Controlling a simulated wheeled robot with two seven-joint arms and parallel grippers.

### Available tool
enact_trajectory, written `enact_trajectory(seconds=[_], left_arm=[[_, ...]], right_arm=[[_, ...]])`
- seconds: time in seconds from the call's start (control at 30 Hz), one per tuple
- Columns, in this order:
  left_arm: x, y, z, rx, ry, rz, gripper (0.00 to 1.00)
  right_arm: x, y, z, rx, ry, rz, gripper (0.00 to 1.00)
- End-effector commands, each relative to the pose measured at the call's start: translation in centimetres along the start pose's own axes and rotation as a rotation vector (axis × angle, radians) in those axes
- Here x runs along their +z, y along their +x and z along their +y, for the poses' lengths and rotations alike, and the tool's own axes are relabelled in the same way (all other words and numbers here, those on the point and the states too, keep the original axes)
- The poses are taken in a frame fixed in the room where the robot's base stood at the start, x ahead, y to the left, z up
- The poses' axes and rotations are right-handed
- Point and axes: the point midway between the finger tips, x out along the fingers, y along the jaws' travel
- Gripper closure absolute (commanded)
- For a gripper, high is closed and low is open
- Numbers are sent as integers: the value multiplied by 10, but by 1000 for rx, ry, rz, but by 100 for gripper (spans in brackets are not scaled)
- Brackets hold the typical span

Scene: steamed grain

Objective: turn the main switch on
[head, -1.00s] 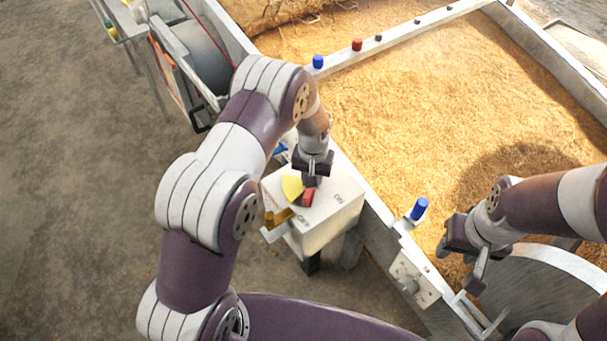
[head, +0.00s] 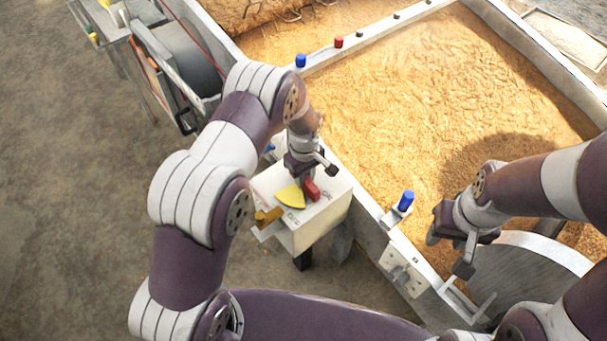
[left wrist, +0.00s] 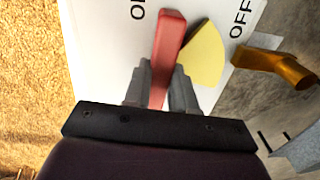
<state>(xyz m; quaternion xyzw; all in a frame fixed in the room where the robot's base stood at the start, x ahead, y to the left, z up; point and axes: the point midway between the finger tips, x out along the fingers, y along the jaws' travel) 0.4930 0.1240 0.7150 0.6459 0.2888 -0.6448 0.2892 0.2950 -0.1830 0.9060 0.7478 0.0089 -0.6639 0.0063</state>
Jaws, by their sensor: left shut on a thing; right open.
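The main switch is on top of a white box (head: 330,215) and has a red handle (head: 312,189) with a yellow sector (head: 290,197) beside it. My left gripper (head: 307,179) reaches down from above and is shut on the red handle. In the left wrist view the handle (left wrist: 166,45) stands between the two fingers, the yellow sector (left wrist: 203,55) lies to its right, and the OFF label (left wrist: 241,20) is further right. A label starting with O is left of the handle, partly hidden. My right gripper (head: 450,253) is open and empty, away from the box.
A large grain-filled trough (head: 440,95) lies behind and right. A blue knob (head: 406,200) stands on its near rim. Bare floor is open on the left.

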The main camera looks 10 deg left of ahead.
Motion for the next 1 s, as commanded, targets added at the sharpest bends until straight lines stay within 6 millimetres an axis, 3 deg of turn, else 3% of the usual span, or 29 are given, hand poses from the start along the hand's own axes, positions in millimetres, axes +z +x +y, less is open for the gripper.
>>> enact_trajectory(seconds=[0.77,0.8,0.83,1.0], left_arm=[[2,3,-1,-6,-92,-5,100],[2,3,-1,-6,-92,-5,62],[2,3,-1,-6,-91,-5,52],[1,2,0,-4,-89,-3,49]], right_arm=[[0,-1,0,0,0,0,57],[0,-1,0,0,0,0,57],[0,-1,0,0,0,0,57],[0,-1,0,0,0,0,57]])
